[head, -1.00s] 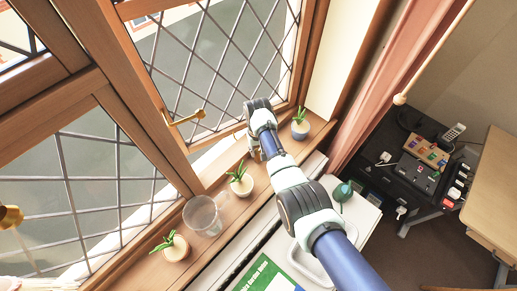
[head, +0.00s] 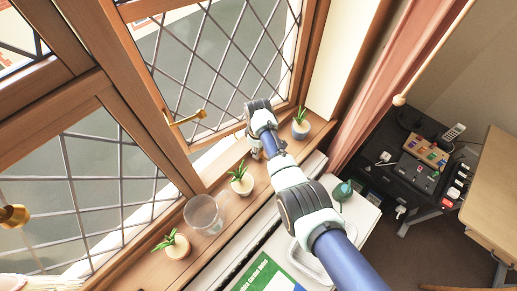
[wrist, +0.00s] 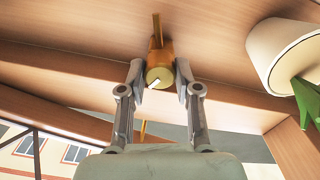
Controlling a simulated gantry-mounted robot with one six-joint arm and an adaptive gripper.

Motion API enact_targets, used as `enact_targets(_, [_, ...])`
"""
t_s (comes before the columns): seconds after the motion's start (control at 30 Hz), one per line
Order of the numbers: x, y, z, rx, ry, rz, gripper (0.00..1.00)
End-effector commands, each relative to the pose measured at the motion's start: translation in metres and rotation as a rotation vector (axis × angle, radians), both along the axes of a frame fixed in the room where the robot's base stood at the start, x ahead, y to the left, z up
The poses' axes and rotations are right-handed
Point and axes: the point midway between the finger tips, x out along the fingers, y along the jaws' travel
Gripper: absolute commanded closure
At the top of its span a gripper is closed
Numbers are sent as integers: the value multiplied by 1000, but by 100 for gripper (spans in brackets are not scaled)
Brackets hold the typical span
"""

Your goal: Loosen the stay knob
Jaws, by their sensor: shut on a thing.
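The stay knob (wrist: 159,72) is a brass cylinder at the top middle of the wrist view, with a short white mark on its round end face. A thin brass bar (wrist: 157,28) shows behind it. My gripper (wrist: 160,80) has one finger on each side of the knob and is shut on it. In the head view my gripper (head: 256,152) is low at the window sill, and my arm mostly hides the knob there. Whether the knob has turned cannot be told.
Potted plants (head: 242,182), (head: 300,128), (head: 176,245) and a clear glass (head: 203,215) stand along the wooden sill (head: 223,205). One pot (wrist: 288,55) is close to the gripper's right in the wrist view. A brass window handle (head: 188,118) is on the leaded casement.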

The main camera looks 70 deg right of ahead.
Motion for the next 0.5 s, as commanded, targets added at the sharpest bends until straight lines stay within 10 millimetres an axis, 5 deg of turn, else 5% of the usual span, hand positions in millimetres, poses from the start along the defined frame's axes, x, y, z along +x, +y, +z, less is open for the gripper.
enact_targets(0.5, [0, 0, 2, 0, 1, 93, 100])
